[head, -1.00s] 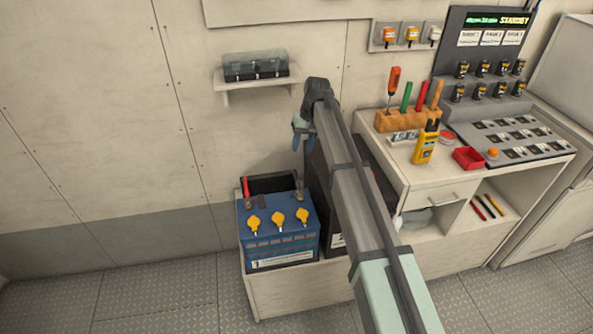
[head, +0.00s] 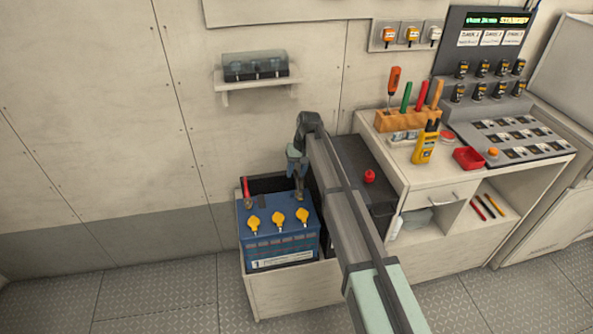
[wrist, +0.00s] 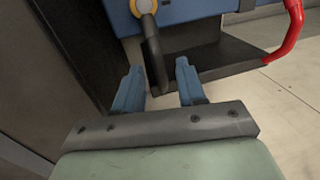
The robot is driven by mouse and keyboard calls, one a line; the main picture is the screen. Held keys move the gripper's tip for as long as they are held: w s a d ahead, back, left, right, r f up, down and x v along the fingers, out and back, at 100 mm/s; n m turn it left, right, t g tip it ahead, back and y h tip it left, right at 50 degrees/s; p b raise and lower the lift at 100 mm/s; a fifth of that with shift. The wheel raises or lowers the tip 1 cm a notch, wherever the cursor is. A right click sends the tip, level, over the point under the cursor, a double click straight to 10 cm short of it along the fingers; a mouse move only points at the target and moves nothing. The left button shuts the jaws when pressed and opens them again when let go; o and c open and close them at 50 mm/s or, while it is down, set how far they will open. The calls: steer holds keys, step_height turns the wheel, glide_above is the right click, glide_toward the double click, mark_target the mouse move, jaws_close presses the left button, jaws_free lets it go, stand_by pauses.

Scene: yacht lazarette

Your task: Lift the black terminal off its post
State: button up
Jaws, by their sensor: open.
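The blue battery (head: 278,242) stands in a pale box, with three yellow caps on its front top. The black terminal (head: 299,189) is at its right rear; in the wrist view the dark terminal (wrist: 155,55) has a ring around a brass-coloured post (wrist: 143,5). My gripper (head: 296,168) is just above the terminal, pointing down. In the wrist view my gripper (wrist: 158,75) is open, and the terminal's dark arm shows between its two blue fingers. I cannot tell whether a finger touches it. The red terminal (head: 246,188) is at the battery's left rear.
A dark box with a red knob (head: 369,176) stands right of the battery, partly behind my arm. A workbench (head: 420,178) with tools is further right. A wall shelf (head: 256,84) with a clear-lidded box is above. The floor at left is clear.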

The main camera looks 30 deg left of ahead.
jaws_close()
stand_by(0.3)
stand_by(0.4)
